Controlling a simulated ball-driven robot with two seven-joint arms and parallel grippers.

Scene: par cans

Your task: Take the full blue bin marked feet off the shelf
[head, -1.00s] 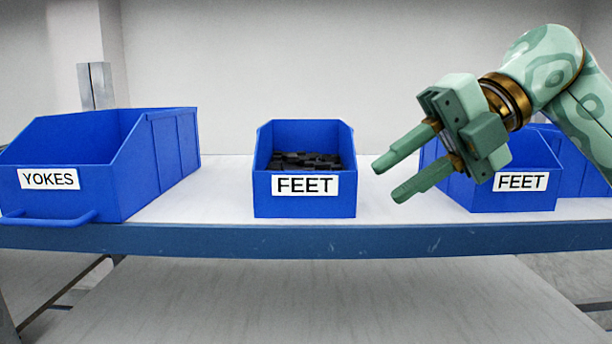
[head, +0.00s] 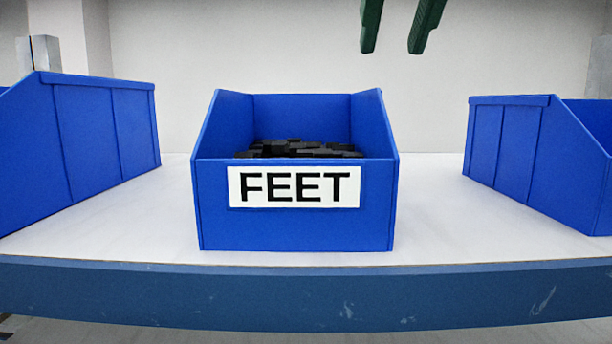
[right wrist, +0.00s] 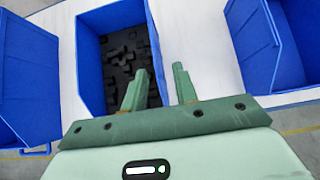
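The blue bin marked FEET (head: 292,227) stands upright on the shelf in the middle of the head view, with black parts (head: 300,149) heaped inside. In the right wrist view the same bin (right wrist: 88,62) shows from above, its black parts partly hidden by a finger. My right gripper (head: 398,47) hangs in at the top of the head view, above the bin's right side. My left gripper is out of view.
The white shelf (head: 432,220) has a blue front edge (head: 300,297). A blue bin (head: 85,140) stands to the left and another (head: 505,145) to the right, each with a clear gap to the middle bin. A pale wall is behind.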

